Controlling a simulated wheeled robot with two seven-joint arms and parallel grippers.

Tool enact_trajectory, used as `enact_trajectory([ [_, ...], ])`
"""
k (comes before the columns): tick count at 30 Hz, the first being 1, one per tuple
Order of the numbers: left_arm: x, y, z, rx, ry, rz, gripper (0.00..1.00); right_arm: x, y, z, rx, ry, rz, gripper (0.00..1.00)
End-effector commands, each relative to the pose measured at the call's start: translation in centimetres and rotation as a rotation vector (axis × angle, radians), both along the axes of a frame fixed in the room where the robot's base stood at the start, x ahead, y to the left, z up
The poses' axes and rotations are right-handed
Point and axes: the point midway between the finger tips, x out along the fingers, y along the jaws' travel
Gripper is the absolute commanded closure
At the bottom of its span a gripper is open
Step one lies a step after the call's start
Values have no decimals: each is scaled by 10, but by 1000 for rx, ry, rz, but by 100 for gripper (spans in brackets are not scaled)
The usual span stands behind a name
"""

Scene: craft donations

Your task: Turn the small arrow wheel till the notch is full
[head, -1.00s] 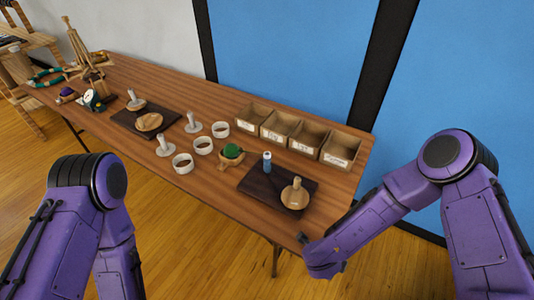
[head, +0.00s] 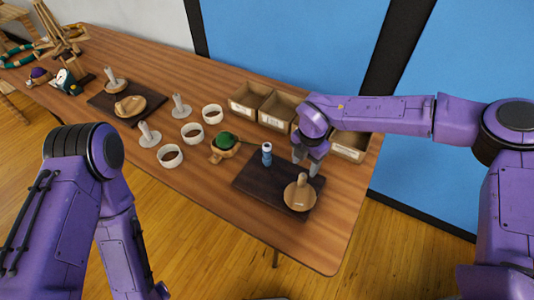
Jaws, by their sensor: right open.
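A round wooden wheel (head: 298,198) with an upright peg lies on the dark board (head: 250,185) at the right of the table. A small mark shows on its face, but I cannot make out an arrow or a notch. A second wooden disc (head: 128,107) lies on the dark board at the left. My right gripper (head: 307,164) is open, fingers pointing down, above the right board's back edge. It is just behind the wheel's peg and apart from it, with nothing between the fingers. My left arm shows at the left, but its fingers are out of view.
A small blue bottle (head: 267,155) stands on the right board, left of my right gripper. Labelled wooden bins (head: 245,101) line the back, partly hidden by my right arm.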

Motion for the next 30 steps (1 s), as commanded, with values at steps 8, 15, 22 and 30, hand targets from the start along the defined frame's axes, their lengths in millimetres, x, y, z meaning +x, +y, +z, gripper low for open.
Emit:
enact_trajectory([
  [8, -1, 0, -30, 0, 1, 0, 42, 0, -1, -41, -1, 2, 4, 43],
  [15, 0, 0, -54, -1, 1, 0, 42, -1, -1, -74, -1, 2, 3, 43],
  [22, -1, 0, -60, -1, 1, 0, 42, -1, -2, -84, -1, 1, 3, 43],
  [30, -1, 0, -59, -1, 1, 0, 42, -1, -2, -83, -1, 1, 4, 72],
])
